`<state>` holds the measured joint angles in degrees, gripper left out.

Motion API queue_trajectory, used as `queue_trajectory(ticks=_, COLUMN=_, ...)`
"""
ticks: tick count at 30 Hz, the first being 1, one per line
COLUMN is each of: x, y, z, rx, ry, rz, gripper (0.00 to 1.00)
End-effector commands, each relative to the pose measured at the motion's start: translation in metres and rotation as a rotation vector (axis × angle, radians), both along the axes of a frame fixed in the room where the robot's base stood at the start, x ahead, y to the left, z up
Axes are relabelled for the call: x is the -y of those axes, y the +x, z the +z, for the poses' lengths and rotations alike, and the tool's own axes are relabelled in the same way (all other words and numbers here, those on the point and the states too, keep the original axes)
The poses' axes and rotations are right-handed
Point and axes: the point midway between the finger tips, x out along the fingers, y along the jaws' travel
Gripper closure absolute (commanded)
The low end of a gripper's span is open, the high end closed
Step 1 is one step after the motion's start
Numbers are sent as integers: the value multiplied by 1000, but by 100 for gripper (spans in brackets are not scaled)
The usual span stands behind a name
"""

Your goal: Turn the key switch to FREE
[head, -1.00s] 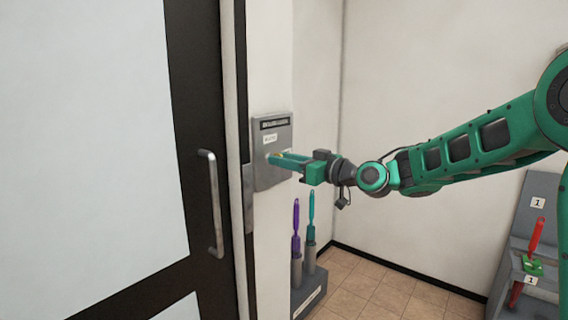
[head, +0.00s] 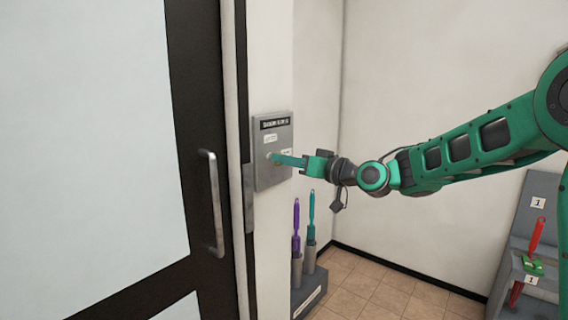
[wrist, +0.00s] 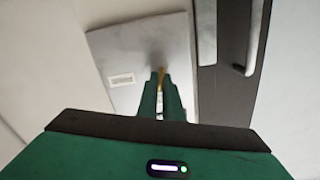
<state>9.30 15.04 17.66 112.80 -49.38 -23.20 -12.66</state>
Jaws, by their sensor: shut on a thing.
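The key switch panel (head: 273,181) is a grey plate on the narrow wall right of the door, with a dark label strip at its top and small white labels. It also shows in the wrist view (wrist: 123,45). My gripper (head: 273,158) reaches the panel from the right. In the wrist view its green fingers (wrist: 160,92) are shut on a small brass-coloured key (wrist: 161,74) at the panel face. The fingers hide most of the key and part of the labels. I cannot read which position the key points to.
A dark-framed door (head: 205,100) with a vertical metal handle (head: 215,203) stands to the left. Below the panel, a grey holder (head: 310,288) carries a purple and a teal handled tool. A grey rack (head: 540,210) with red and green items stands at the right. The floor between is clear.

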Motion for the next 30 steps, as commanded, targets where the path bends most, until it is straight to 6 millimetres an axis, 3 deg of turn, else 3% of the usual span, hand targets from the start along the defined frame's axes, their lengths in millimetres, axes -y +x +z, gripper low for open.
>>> queue_trajectory(ticks=30, x=7, y=6, z=-3, rx=-747, ry=586, rz=-12, gripper=100)
